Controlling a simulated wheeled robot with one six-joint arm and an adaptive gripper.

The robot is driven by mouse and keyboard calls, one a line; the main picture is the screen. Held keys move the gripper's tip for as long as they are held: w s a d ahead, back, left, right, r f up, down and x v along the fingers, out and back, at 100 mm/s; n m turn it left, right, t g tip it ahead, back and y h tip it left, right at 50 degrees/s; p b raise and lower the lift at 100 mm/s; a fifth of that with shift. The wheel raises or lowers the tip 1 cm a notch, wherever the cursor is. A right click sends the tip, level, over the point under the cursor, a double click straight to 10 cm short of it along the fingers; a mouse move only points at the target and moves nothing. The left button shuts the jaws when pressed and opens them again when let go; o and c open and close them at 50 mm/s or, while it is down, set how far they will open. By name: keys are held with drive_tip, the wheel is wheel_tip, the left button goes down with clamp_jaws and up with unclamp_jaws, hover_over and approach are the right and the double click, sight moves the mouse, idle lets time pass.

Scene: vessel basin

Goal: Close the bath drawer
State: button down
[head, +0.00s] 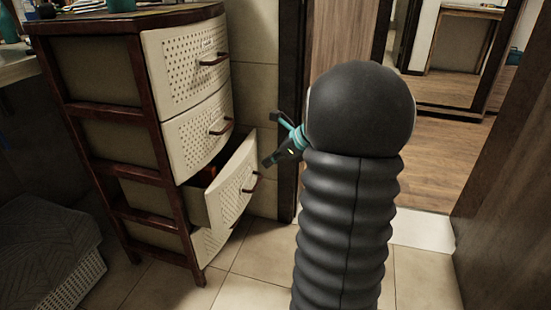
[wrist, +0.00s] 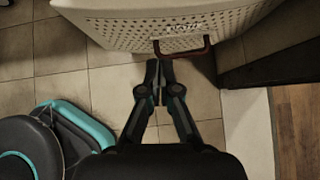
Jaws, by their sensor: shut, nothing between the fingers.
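A drawer (head: 235,180), third from the top with a cream perforated front and dark red handle, stands pulled out of a brown-framed cabinet. No label on it is readable, but it is the one clearly open. My gripper (head: 276,153) is just right of its front, apart from it. In the wrist view my gripper (wrist: 158,74) has its two dark fingers together, with nothing between them. A perforated drawer front (wrist: 170,25) with a dark red handle (wrist: 182,49) lies just past the fingertips; some lettering shows near the handle.
The upper two drawers (head: 180,65) are shut. The bottom drawer (head: 215,240) is partly hidden. A woven basket (head: 75,285) with grey cloth is at lower left. A door frame (head: 290,90) is behind my gripper. Tiled floor (head: 255,265) is clear before the cabinet.

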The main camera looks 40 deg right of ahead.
sight(241, 170)
drive_tip(key=w+a+f, duration=0.1)
drive_tip(key=w, duration=0.1)
drive_tip(key=w+a+f, duration=0.1)
drive_tip(key=w+a+f+b, duration=0.1)
drive_tip(key=w, duration=0.1)
drive_tip(key=shift+w+a+f, duration=0.25)
drive_tip(key=shift+w+a, duration=0.05)
drive_tip(key=shift+a, duration=0.05)
drive_tip(key=shift+w+a, duration=0.15)
drive_tip(key=shift+w, duration=0.15)
